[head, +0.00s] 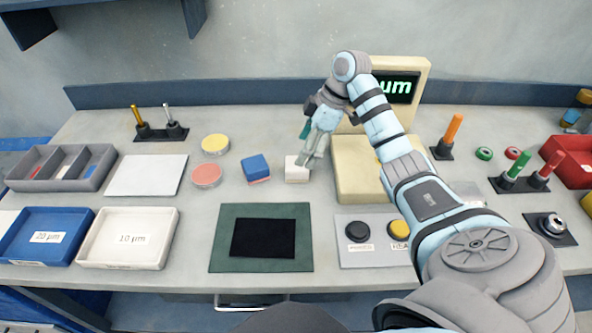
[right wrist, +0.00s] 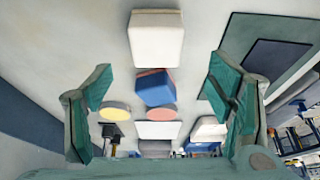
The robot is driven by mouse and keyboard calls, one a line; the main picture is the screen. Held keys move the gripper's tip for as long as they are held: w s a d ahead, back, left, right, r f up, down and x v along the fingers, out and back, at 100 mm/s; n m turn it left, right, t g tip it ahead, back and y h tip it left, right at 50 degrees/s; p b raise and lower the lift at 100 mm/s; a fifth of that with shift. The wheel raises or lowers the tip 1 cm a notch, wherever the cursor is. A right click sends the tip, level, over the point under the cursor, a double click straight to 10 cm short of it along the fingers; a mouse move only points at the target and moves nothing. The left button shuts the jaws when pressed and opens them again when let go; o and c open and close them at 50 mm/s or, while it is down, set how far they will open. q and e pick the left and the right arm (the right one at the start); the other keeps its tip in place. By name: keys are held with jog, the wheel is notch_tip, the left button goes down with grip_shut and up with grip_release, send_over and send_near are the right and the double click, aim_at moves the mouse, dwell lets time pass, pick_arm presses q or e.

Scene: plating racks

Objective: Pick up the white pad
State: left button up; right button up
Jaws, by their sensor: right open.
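The white pad (head: 297,175) is a small pale block lying on the grey table, just right of a blue pad (head: 255,165) that rests on a red one. My right gripper (head: 312,152) is at the white pad's right edge in the head view, with its fingers pointing down. In the right wrist view the white pad (right wrist: 156,40) lies apart from the fingers, towards the top of the picture. The open green-lined fingers of my right gripper (right wrist: 158,85) have nothing between them. The head view does not show whether they touch the pad. My left gripper is not in view.
A yellow disc (head: 215,143) and a pink disc (head: 206,174) lie left of the pads. A green mat with a black centre (head: 220,255) is in front. A cream machine (head: 350,195) with a screen stands close on the right. Trays (head: 60,185) are at the left.

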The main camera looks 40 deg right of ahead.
jog(key=x, duration=0.7)
jog(key=shift+d+f+b, duration=0.25)
jog(key=shift+d+b, duration=0.05)
jog(key=shift+b, duration=0.1)
jog(key=shift+r, duration=0.1)
jog(key=c, duration=1.3)
notch_tip(320, 180, up, 10)
jog(key=shift+r+p, duration=0.1)
jog(key=shift+p, duration=0.9)
notch_tip(320, 180, up, 10)
jog(key=p, duration=0.9)
